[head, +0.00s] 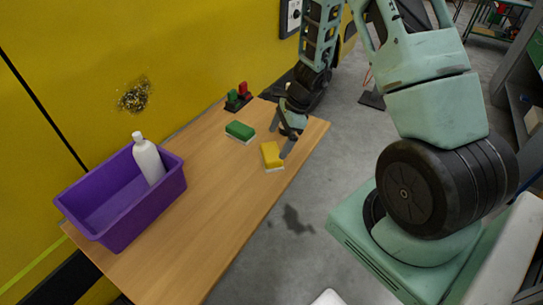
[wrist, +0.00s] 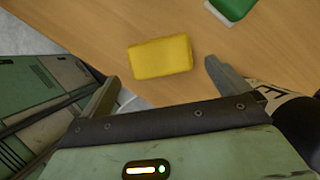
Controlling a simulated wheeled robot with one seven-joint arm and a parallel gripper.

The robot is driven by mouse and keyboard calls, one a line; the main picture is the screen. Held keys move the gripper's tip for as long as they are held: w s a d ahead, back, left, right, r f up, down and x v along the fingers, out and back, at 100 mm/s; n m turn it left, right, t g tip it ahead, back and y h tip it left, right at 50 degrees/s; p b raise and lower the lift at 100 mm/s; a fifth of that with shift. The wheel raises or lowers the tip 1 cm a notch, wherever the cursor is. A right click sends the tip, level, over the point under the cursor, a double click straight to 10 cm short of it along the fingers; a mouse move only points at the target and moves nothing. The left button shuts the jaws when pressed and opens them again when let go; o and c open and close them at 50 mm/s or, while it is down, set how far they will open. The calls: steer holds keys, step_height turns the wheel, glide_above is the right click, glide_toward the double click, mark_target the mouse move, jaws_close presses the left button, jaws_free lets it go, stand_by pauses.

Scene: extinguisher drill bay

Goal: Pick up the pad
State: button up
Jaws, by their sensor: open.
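A yellow pad (head: 271,154) with a pale underside lies on the wooden table near its front edge. It also shows in the wrist view (wrist: 161,57), ahead of the jaws and between their lines. A green pad (head: 240,131) with a pale base lies to its left and farther back; a part of it shows at the top right of the wrist view (wrist: 232,6). My gripper (head: 284,143) is open and empty, above the table beside the yellow pad. In the wrist view its fingertips (wrist: 160,72) stand apart, with neither touching the pad.
A purple bin (head: 113,205) with a white bottle (head: 148,160) in it stands at the table's left end. A red and green object (head: 238,97) stands by the yellow wall. The middle of the wooden table (head: 205,205) is clear.

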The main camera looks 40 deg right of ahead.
mark_target(272, 151)
steer(key=shift+p+x, duration=0.45)
steer(key=shift+x, duration=2.8)
steer(key=shift+a, duration=0.1)
steer(key=c, duration=0.8)
